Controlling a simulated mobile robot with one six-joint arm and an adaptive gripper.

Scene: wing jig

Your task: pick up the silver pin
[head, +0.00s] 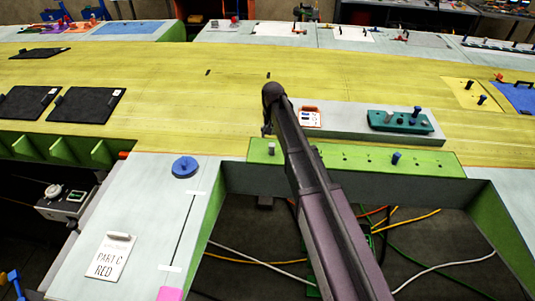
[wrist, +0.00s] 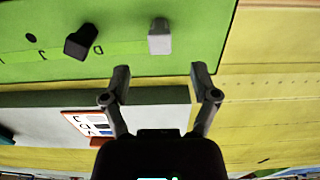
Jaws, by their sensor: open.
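The silver pin (head: 271,148) stands in the green strip along the front edge of the wing, left of my arm in the head view. In the wrist view the silver pin (wrist: 159,37) shows as a pale grey block on the green face, beyond my fingertips and roughly in line with the gap between them. My gripper (wrist: 162,76) is open with nothing between its fingers. In the head view the gripper (head: 267,130) is small and partly hidden by my arm, close to the pin.
A dark pin (wrist: 82,42) stands beside the silver one in the wrist view. A blue pin (head: 396,158) is farther right on the green strip (head: 350,160). A teal block (head: 390,122) with pins and an orange-edged card (head: 311,117) lie behind. Cables (head: 260,260) run below the opening.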

